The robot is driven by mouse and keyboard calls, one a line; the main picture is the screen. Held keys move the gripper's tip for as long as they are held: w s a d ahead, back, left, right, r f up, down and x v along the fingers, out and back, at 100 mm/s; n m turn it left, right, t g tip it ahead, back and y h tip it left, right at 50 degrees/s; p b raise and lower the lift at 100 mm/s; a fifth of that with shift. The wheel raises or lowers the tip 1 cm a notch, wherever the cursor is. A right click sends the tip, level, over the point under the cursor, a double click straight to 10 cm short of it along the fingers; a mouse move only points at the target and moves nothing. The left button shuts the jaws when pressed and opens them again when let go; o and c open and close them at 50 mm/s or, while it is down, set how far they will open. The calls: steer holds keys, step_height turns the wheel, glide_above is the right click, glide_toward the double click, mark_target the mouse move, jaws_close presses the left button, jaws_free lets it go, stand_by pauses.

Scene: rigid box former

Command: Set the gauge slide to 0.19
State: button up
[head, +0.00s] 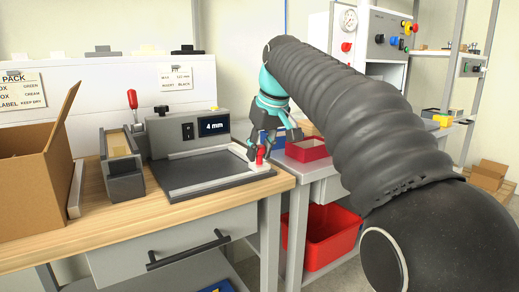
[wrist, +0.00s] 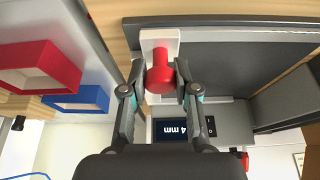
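The gauge (head: 195,172) is a grey device on the wooden bench, with a flat dark bed in front. Its display (head: 213,125) reads 4 mm, and the display also shows upside down in the wrist view (wrist: 184,131). The slide is a white block (head: 260,168) with a red knob (head: 260,156) at the right end of the bed. In the wrist view, the red knob (wrist: 160,72) stands between the two fingers of my gripper (wrist: 160,78), with no clear gap on either side. In the head view, my gripper (head: 264,142) is right over the knob, which it partly hides.
A grey holder (head: 123,178) and a red-handled lever (head: 133,105) stand left of the gauge. An open cardboard box (head: 30,195) is at far left. Red (head: 307,149) and blue trays sit on the grey table to the right. A red bin (head: 330,235) is below.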

steer(key=o, duration=0.3)
steer(key=v, duration=1.2)
steer(key=shift+d, duration=0.15)
steer(key=s+d+f+m+h, duration=0.1)
steer(key=s+d+f+m, duration=0.2)
steer(key=s+f, duration=1)
steer(key=s+d+f+m+t+h, duration=0.1)
steer(key=s+d+f+m, duration=0.2)
steer(key=s+d+f, duration=0.4)
steer(key=s+f, duration=0.3)
steer(key=f, duration=0.3)
steer(key=s+f, duration=0.3)
steer(key=f, duration=0.4)
steer(key=shift+d+f+t, duration=0.2)
steer(key=shift+f+t, duration=0.1)
